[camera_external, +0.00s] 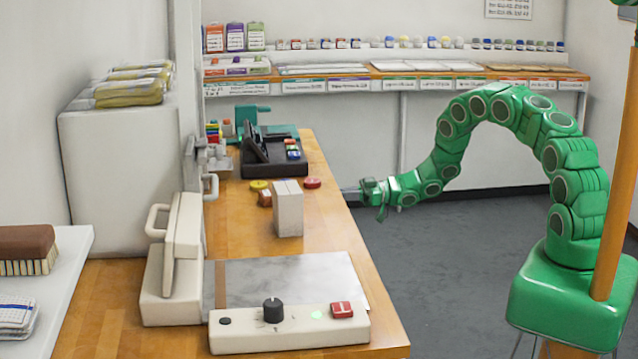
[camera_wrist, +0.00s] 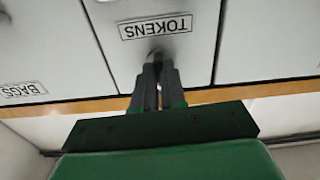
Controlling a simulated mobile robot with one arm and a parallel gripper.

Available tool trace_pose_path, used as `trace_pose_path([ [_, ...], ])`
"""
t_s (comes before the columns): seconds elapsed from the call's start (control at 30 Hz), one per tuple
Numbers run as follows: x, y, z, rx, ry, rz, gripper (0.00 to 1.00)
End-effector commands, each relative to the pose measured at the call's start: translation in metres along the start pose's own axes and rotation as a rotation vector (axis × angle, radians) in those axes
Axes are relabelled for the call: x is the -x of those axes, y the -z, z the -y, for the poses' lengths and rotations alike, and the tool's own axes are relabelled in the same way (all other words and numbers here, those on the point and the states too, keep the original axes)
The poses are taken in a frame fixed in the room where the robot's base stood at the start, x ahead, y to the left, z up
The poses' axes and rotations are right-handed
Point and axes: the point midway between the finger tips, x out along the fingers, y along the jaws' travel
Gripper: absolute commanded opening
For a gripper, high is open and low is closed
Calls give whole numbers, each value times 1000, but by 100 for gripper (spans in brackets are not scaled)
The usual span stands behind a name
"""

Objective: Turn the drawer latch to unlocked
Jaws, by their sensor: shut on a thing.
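In the wrist view, a light grey drawer front (camera_wrist: 165,70) carries an upside-down "TOKENS" label (camera_wrist: 155,26). A small dark latch (camera_wrist: 155,55) sits just below the label in the picture, mostly hidden by my fingertips. My gripper (camera_wrist: 157,70) is shut on the latch, its two dark fingers close together. Whether the latch stands at locked or unlocked cannot be read. In the external view my gripper (camera_external: 369,193) is at the right side of the wooden counter (camera_external: 330,222); the drawer fronts are hidden there.
A neighbouring drawer labelled "BAGS" (camera_wrist: 23,90) is at left in the wrist view. On the counter are a white control box (camera_external: 255,338) with a black knob, a white press-like device (camera_external: 180,260), a pale block (camera_external: 288,208) and a black tray (camera_external: 262,160). Open floor (camera_external: 440,260) lies right of the counter.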

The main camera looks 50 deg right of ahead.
Motion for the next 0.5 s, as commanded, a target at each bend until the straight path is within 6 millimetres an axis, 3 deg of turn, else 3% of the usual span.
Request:
trace_pose_path([
  [0.03,0,0,0,0,-1,1,0],
  [0.1,0,0,0,0,-1,1,18],
  [0.23,0,0,0,0,-1,1,36],
  [0.5,1,0,0,0,-1,0,36],
])
